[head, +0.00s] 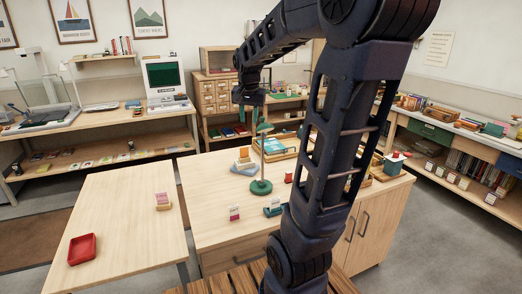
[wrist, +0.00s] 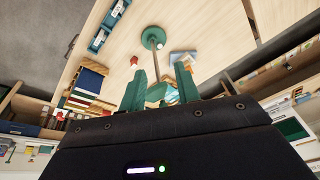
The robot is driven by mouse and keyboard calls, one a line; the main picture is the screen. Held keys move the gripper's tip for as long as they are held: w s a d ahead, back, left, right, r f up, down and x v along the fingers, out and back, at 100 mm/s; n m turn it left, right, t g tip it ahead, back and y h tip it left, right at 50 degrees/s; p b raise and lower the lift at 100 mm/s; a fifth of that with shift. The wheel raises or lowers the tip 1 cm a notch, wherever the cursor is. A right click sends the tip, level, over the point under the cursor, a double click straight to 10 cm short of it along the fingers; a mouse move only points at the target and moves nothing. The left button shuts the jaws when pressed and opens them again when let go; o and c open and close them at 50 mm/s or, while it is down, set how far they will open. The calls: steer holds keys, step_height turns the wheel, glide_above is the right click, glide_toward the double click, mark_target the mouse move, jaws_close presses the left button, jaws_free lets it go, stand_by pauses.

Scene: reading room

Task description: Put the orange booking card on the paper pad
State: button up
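My gripper (head: 249,108) hangs above the back of the middle counter, left of the raised arm links. Its two teal fingers are apart in the wrist view (wrist: 160,88), with no held card visible. A small orange piece (head: 244,152) stands upright on a tan and blue item at the back of the counter; I cannot tell whether it is the booking card. A small pink and cream block (head: 162,200) lies on the left table and may be the paper pad, but it is too small to be sure.
A green round-based stand (head: 261,187) rises from the counter close to my gripper. A pink-and-white card (head: 234,212), a teal item (head: 273,208) and a wooden tray (head: 275,156) share the counter. A red tray (head: 82,248) is on the mostly clear left table.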

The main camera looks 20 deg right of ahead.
steer(key=s+a+f+n, duration=0.1)
steer(key=s+n, duration=0.1)
steer(key=s, duration=0.4)
steer(key=s+a+f+n+t, duration=0.1)
steer(key=s+n, duration=0.1)
steer(key=s, duration=0.5)
steer(key=s+a+f+n, duration=0.1)
steer(key=s+n, duration=0.1)
steer(key=s, duration=0.5)
steer(key=shift+a+f+n+t+y, duration=0.3)
steer(key=shift+a+f+t+y, duration=0.05)
steer(key=shift+f+t+y, duration=0.05)
